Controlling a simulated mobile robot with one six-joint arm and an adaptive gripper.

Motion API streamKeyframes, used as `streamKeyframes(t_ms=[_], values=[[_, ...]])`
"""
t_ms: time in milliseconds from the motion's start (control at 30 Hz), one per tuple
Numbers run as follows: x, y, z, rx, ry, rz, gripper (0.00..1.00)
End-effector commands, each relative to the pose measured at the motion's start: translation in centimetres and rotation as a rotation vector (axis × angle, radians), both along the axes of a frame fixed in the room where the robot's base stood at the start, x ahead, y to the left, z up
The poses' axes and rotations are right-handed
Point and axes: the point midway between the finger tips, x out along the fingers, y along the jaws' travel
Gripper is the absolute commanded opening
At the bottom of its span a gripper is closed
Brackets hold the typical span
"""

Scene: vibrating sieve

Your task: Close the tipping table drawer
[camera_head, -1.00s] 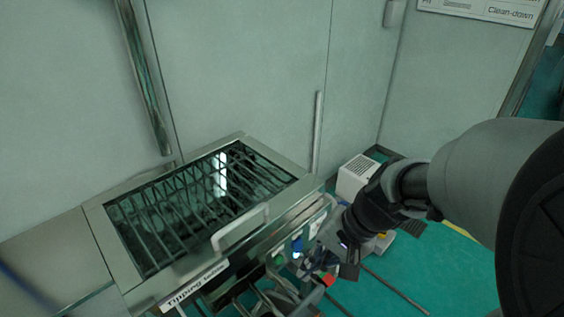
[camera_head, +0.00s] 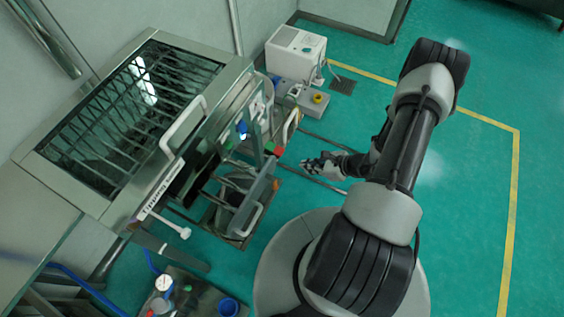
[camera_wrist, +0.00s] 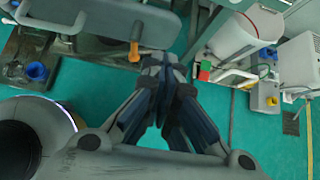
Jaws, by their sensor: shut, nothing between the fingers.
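The tipping table (camera_head: 140,193) stands at the left in the head view, with a barred, dark glassy top and a white handle (camera_head: 183,125) on its front edge. Below that edge a drawer-like part (camera_head: 262,190) with a pale loop handle (camera_head: 250,220) juts out toward the floor. How far it is open is unclear. My gripper (camera_head: 312,166) is right of this part, low and apart from it. In the wrist view my gripper (camera_wrist: 167,65) has its fingers together and empty. A grey loop handle (camera_wrist: 45,25) shows at upper left there.
A white box unit (camera_head: 296,52) and a grey box with a yellow knob (camera_head: 306,100) stand behind. An orange-tipped lever (camera_wrist: 134,50) is near my fingertips in the wrist view. A tray with blue cups (camera_head: 229,306) lies at the front. Green floor at the right is open.

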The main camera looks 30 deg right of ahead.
Motion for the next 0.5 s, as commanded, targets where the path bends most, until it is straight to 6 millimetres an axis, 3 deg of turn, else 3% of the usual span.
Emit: streamKeyframes(t_ms=[167, 500], values=[[0.2, 0.4, -1.4, 0.009, 0.01, -0.021, 0.0], [4.1, 3.4, -6.1, 0.008, 0.009, -0.014, 0.0]])
